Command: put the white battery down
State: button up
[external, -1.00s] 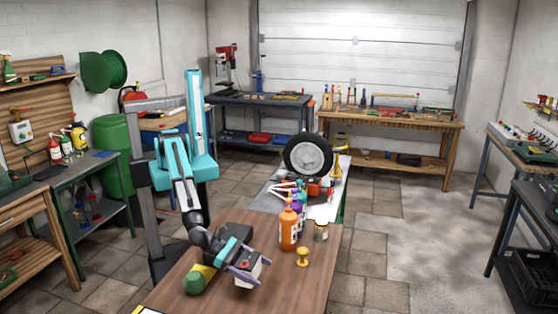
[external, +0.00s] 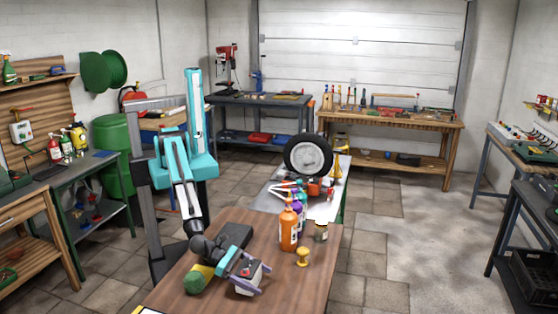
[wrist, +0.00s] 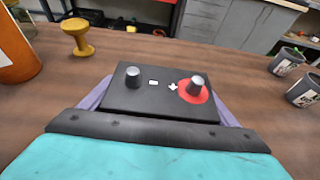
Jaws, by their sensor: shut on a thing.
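The white battery (external: 247,284) is between the purple fingers of my gripper (external: 252,277), low over the brown table (external: 211,303). My gripper is shut on it from both sides. In the wrist view the battery (wrist: 152,95) shows a black top with two round terminals, the right one ringed in red. The purple fingers of my gripper (wrist: 160,103) lie along its left and right sides. The battery looks about upright. Its underside is hidden, so I cannot tell whether it touches the table.
A yellow knob-shaped piece (external: 303,257), an orange bottle (external: 289,231) and a small jar (external: 321,232) stand to the right. A dark block (external: 235,237) lies behind my gripper. A green and yellow object (external: 198,280) is at the left.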

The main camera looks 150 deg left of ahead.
jog(key=o, duration=1.9)
jog(key=shift+r, duration=0.1)
jog(key=b+v, duration=0.3)
jog(key=v, duration=0.8)
jog(key=shift+s+d, duration=0.2)
jog(key=shift+s, duration=0.1)
jog(key=shift+s+d, duration=0.15)
jog(key=shift+d, duration=0.05)
jog(key=shift+r, duration=0.1)
